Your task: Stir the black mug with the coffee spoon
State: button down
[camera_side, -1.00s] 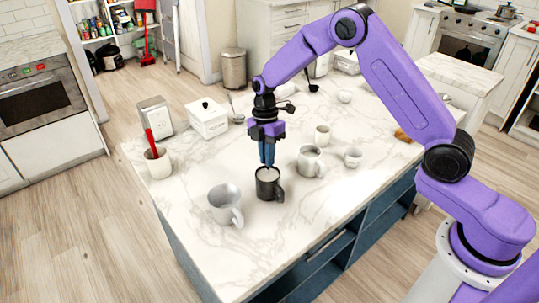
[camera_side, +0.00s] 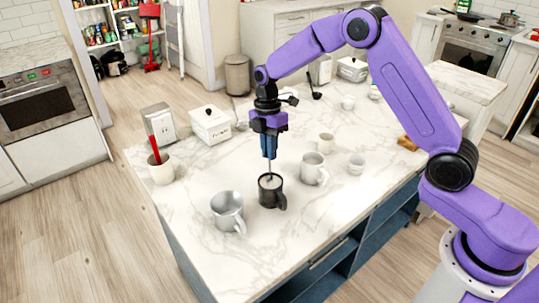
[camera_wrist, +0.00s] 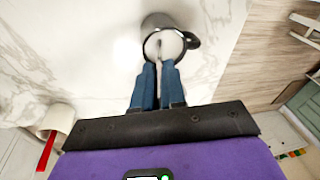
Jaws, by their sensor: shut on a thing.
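The black mug (camera_side: 268,197) stands upright on the marble counter, its handle to the right. In the wrist view the mug (camera_wrist: 152,22) is just ahead of my fingers, with pale contents showing. My gripper (camera_side: 269,157) is above the mug, its blue fingers shut on the thin coffee spoon (camera_side: 270,174). The spoon points down into the mug. Its lower end is hidden inside the mug.
A grey mug (camera_side: 227,212) stands left of the black mug and a light mug (camera_side: 313,168) right of it. A white box (camera_side: 210,125) and a cup with a red utensil (camera_side: 160,170) stand at left. The counter's front is clear.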

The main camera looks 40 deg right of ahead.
jog(key=shift+w+d+r, duration=0.1)
jog(key=shift+w+r, duration=0.1)
jog(key=shift+r, duration=0.85)
jog(key=shift+w+d+r, duration=0.1)
jog(key=shift+w+r, duration=0.05)
jog(key=shift+r, duration=0.9)
jog(key=shift+r, duration=2.5)
